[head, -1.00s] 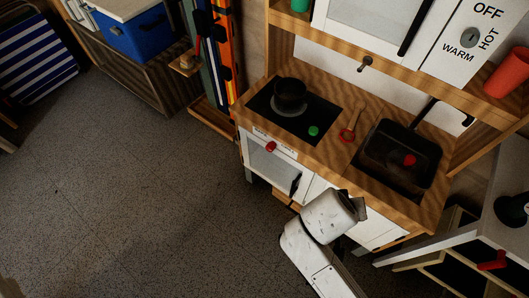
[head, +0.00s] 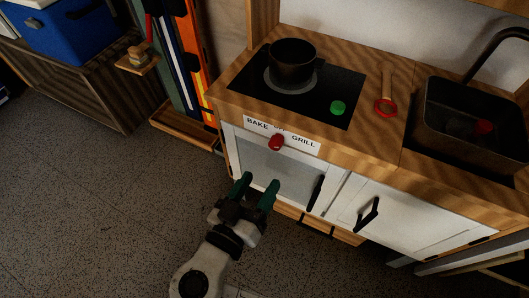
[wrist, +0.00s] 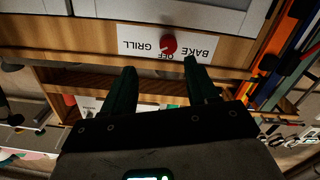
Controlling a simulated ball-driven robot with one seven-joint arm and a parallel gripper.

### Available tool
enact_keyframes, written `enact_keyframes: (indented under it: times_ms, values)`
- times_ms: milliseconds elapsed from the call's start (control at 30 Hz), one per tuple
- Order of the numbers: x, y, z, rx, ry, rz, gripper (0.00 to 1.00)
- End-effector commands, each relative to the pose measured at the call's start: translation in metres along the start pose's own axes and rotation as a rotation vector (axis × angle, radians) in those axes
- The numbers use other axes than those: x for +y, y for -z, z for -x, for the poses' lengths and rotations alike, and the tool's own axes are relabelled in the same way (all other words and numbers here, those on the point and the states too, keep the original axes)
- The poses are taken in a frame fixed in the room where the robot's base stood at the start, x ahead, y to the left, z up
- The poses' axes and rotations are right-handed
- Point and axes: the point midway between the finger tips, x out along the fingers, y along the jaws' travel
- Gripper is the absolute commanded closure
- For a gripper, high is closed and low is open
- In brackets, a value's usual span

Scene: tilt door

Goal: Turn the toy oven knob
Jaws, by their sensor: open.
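The toy oven door (head: 270,165) is shut. My gripper (head: 256,187) is open and empty, below and slightly left of the knob in the head view. In the wrist view, the knob (wrist: 168,45) shows beyond and between my two green fingertips, upside down with its label. The fingers look apart from the knob.
A black pot (head: 292,62) stands on the hob with a green piece (head: 338,107) near it. A red-ended wooden utensil (head: 386,100) lies beside the sink (head: 470,130). Black door handles (head: 314,194) stick out in front. Floor at left is clear.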

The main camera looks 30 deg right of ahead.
Motion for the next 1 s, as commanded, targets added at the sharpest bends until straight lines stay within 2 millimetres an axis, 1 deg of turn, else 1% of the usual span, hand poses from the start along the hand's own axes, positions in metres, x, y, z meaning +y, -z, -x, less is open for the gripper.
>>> enact_keyframes:
  times_ms: [33,133,267,367,700,900,1000]
  values:
    - [-0.005,-0.005,0.004,0.021,0.005,-0.015,0.42]
    - [-0.008,-0.003,0.009,0.045,0.008,-0.032,0.42]
    - [-0.008,-0.002,0.002,0.049,0.007,-0.036,0.42]
    - [-0.008,-0.002,-0.013,0.047,0.005,-0.035,0.42]
    - [-0.008,0.001,-0.073,0.047,0.005,-0.034,0.42]
    - [-0.009,0.003,-0.093,0.047,0.007,-0.034,0.42]
    - [-0.008,0.003,-0.097,0.046,0.007,-0.033,0.42]
